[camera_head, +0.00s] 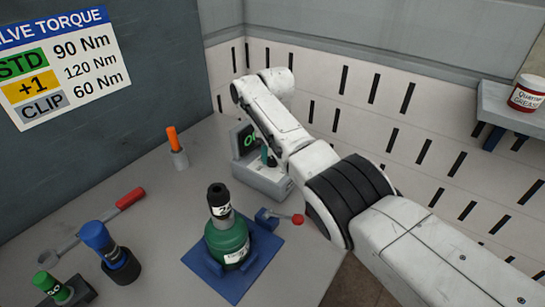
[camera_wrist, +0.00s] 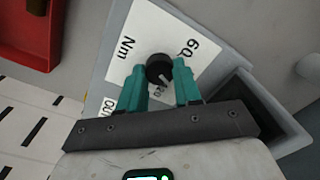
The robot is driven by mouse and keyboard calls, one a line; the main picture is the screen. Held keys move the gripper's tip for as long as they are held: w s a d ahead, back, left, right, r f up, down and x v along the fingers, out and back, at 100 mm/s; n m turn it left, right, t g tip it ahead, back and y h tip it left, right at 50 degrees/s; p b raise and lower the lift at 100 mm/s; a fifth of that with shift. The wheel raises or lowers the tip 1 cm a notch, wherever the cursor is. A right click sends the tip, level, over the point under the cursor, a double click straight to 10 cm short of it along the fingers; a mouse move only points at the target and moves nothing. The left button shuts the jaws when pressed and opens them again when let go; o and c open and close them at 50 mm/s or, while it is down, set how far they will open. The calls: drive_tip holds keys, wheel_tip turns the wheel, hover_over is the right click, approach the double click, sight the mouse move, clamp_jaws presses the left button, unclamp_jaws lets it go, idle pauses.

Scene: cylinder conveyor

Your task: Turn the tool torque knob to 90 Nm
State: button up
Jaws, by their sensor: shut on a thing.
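The tool torque knob (camera_wrist: 159,68) is a small black round knob with a pale pointer mark, on a white label plate (camera_wrist: 205,28) in the wrist view. "Nm" and "60" print shows on the plate; other print is partly hidden. My gripper (camera_wrist: 161,76) has its teal fingers shut on the knob, one on each side. In the head view the grey tool unit (camera_head: 262,176) stands at the back of the bench with a dark screen (camera_head: 247,138) showing green characters, partly covered by my arm. My gripper (camera_head: 268,158) is small there and the knob is hidden.
A wall chart (camera_head: 62,62) reads STD 90 Nm, +1 120 Nm, CLIP 60 Nm. A green cylinder valve (camera_head: 228,238) stands in a blue holder at the front.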

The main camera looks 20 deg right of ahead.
sight(273, 157)
drive_tip(key=shift+w+n+b, duration=0.1)
drive_tip(key=shift+n+b, duration=0.4)
drive_tip(key=shift+n, duration=1.7)
drive_tip(key=shift+r, duration=0.1)
drive_tip(key=o, duration=1)
drive_tip(key=shift+o, duration=0.2)
wheel_tip(273, 157, up, 11)
drive_tip(key=b, duration=0.1)
drive_tip(key=shift+d, duration=0.1)
